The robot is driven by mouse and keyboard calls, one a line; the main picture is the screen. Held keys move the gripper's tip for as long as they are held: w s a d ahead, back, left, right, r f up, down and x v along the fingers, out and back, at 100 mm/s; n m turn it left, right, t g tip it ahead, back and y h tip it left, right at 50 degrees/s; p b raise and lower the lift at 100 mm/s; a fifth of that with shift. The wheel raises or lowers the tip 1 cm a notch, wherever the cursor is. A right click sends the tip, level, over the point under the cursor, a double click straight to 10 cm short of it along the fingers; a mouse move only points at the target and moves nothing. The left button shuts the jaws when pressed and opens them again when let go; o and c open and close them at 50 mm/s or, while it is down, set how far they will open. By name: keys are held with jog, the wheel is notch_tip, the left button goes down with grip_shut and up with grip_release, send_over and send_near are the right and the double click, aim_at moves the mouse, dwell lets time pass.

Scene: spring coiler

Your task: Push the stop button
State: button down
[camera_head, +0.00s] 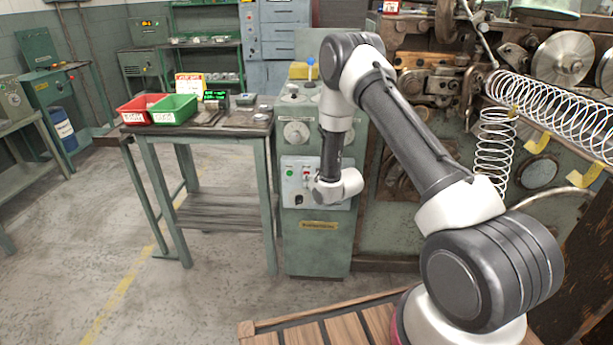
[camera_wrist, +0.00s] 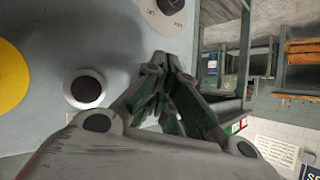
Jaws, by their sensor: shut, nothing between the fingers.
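The control panel (camera_head: 305,183) is a pale plate on the front of a green cabinet. It has a green button (camera_head: 290,173) on the left and a small red button (camera_head: 307,171) beside it, likely the stop button. My wrist covers the panel's lower right. My gripper (camera_wrist: 168,65) is shut and empty in the wrist view; its fingers are hard to make out in the head view. In the wrist view the panel face fills the left, with a dark button in a pale ring (camera_wrist: 85,89) and part of a yellow disc (camera_wrist: 12,78). No red button shows there.
A workbench (camera_head: 205,131) with a red bin (camera_head: 142,108) and a green bin (camera_head: 174,108) stands left of the cabinet. The coiling machine with large wire springs (camera_head: 550,105) is at right. A wooden pallet (camera_head: 320,327) lies in front. The floor at left is clear.

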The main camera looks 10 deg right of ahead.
dwell(0.5)
jog(key=shift+s+a, duration=0.25)
jog(key=shift+s, duration=0.45)
jog(key=shift+s+a, duration=0.25)
jog(key=shift+s, duration=0.55)
jog(key=shift+s+a, duration=0.25)
jog(key=shift+s, duration=0.5)
jog(key=shift+s+a, duration=0.25)
jog(key=shift+s, duration=0.55)
